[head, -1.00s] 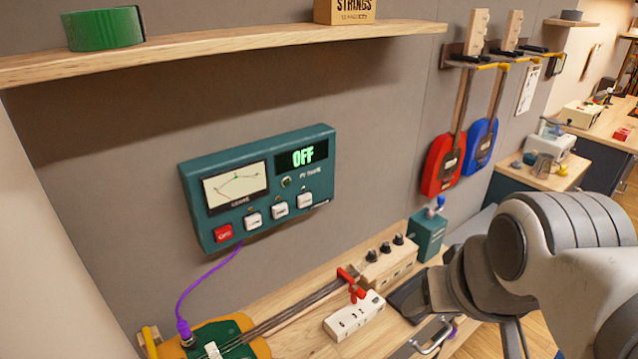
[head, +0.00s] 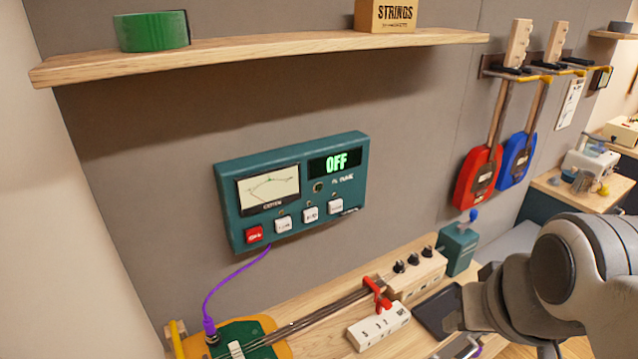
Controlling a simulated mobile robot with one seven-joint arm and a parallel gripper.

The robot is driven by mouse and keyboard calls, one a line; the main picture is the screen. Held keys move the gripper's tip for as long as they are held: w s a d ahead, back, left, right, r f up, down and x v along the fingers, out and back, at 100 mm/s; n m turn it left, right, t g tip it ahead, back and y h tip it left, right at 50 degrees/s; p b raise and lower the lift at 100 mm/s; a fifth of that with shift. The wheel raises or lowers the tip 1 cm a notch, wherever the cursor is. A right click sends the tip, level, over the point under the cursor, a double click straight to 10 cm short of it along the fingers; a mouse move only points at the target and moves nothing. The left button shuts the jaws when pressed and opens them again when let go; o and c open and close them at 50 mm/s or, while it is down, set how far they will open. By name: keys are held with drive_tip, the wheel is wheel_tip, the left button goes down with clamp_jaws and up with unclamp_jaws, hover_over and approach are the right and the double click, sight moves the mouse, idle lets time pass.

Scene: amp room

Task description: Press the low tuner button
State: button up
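The tuner (head: 229,209) is a teal box on the grey wall, left of the picture's middle. It has a needle meter (head: 268,190), a green display (head: 335,162) reading OFF, and a small round knob or light. A red button (head: 254,234) and three white buttons, left (head: 282,226), middle (head: 310,215) and right (head: 336,206), line its lower edge. Their labels are too small to read surely, so I cannot tell which is low. My arm shows at the lower right, well away from the tuner. My gripper is not in view.
A wooden shelf (head: 270,54) with green tape (head: 151,31) and a strings box (head: 386,14) juts out above the tuner. A purple cable (head: 224,281) hangs below. The bench (head: 315,309) holds a stringed instrument, red clamp (head: 376,294) and blocks. The tuner's front is clear.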

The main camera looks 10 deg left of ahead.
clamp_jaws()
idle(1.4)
